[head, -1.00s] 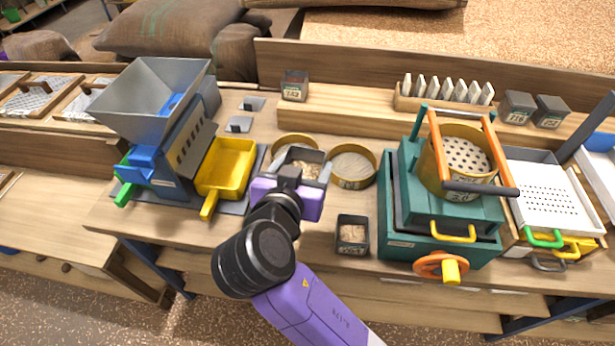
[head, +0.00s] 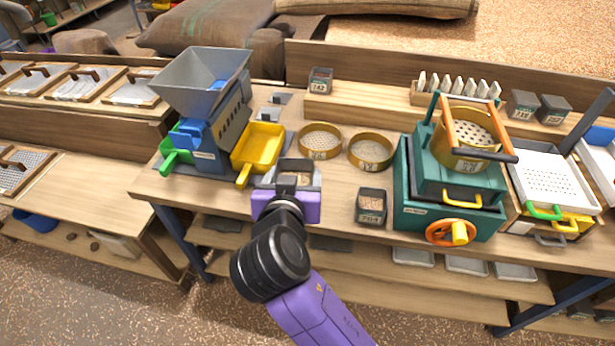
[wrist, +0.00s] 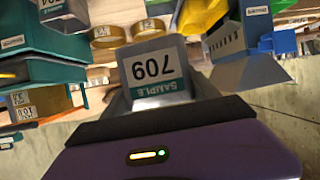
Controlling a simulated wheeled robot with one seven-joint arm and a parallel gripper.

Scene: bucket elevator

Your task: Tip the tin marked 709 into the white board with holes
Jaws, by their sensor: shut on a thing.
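My gripper (head: 288,186) is shut on a dark square tin (head: 299,166) with grain in it. In the wrist view the held tin (wrist: 155,70) shows its label, SAMPLE 709, upside down in the picture, between the fingers. In the head view the tin stands about upright over the front of the bench, left of the other grain tin. The white board with holes (head: 556,186) lies at the far right of the bench, in a tray with a green handle. My gripper is far to the left of it.
A tin marked 704 (head: 371,206) stands right of my gripper. Two round sieves (head: 320,141) lie behind it. The teal machine (head: 448,218) with a round sieve on top stands between my gripper and the white board. A grey hopper machine (head: 205,100) with a yellow scoop (head: 259,147) is at left.

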